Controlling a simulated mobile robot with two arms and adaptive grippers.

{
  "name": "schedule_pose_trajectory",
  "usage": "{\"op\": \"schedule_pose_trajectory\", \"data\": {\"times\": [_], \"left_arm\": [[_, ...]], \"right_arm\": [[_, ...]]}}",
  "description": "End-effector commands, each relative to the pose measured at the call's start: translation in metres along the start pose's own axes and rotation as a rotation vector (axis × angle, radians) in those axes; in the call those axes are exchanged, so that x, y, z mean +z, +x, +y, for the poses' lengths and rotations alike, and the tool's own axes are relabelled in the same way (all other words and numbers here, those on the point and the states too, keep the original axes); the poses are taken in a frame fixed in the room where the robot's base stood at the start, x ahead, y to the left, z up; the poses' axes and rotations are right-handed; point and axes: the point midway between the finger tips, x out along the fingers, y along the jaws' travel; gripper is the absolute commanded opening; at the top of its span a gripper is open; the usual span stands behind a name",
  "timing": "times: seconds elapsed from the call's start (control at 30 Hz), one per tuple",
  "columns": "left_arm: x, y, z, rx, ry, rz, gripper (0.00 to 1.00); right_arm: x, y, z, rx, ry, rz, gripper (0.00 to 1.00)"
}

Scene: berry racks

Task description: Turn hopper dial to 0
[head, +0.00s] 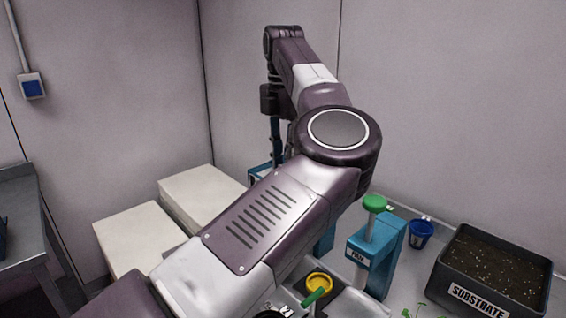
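My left arm comes in from the lower left and crosses the middle of the head view. Its far end bends down to the dark wrist and gripper (274,102), above a teal structure (262,172) by the back wall. The fingers are too dark and small to tell whether they are open or shut. I cannot make out a hopper dial; much of the bench behind the arm is hidden. My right gripper is not in view.
A teal press (384,250) with a green knob stands right of the arm. A yellow ring (319,282) with a green handle lies in front. A blue cup (420,234) and a black SUBSTRATE tray (490,270) are at right. White blocks (140,238) stand at left.

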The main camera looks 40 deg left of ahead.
Motion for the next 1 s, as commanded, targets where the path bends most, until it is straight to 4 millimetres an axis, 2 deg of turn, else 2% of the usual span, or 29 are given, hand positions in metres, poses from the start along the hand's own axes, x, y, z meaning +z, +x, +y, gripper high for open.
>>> {"op": "schedule_pose_trajectory", "data": {"times": [0.37, 0.4, 0.53, 0.83, 1.0], "left_arm": [[0.002, -0.004, 0.002, 0.009, 0.005, -0.01, 0.0], [0.002, -0.004, 0.002, 0.009, 0.005, -0.01, 0.22], [0.001, -0.003, 0.001, 0.006, 0.005, -0.007, 0.36], [0.001, -0.003, 0.0, 0.003, 0.004, -0.003, 0.37], [0.001, -0.02, 0.001, 0.004, 0.005, -0.005, 0.37]], "right_arm": [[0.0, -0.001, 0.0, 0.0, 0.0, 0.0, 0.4], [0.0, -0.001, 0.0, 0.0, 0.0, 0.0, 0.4], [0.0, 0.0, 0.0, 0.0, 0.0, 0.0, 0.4], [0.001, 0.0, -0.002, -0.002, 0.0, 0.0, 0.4], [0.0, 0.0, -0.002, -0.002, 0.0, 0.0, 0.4]]}}
